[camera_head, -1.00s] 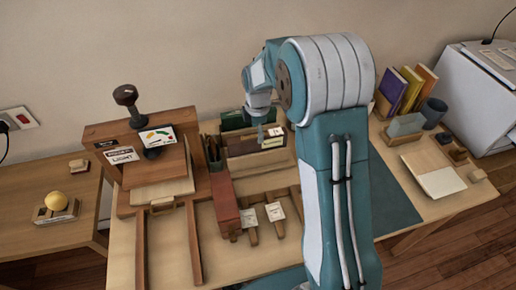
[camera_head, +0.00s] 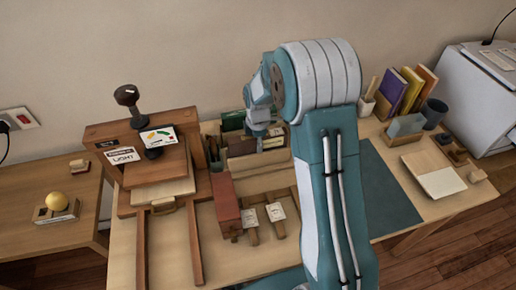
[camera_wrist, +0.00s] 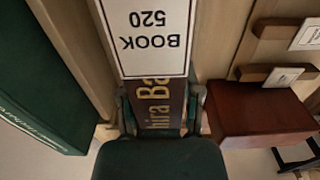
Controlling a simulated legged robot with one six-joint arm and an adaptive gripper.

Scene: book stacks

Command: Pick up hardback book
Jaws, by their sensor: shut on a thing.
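A brown hardback book with gold lettering (camera_wrist: 160,107) stands between my gripper's fingers in the wrist view. My gripper (camera_wrist: 160,118) is shut on it, with one finger on each side. Part of the lettering and the book's lower end are hidden by the gripper. In the head view my gripper (camera_head: 259,137) is down at the book rack at the back of the table, and my arm hides part of the rack.
A green book (camera_wrist: 40,80) stands to the left in the wrist view. A red-brown box (camera_head: 226,205) lies in front of the rack. A wooden press (camera_head: 150,165) stands left of it. Colored books (camera_head: 410,88) stand at the right. A dark mat (camera_head: 390,200) is clear.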

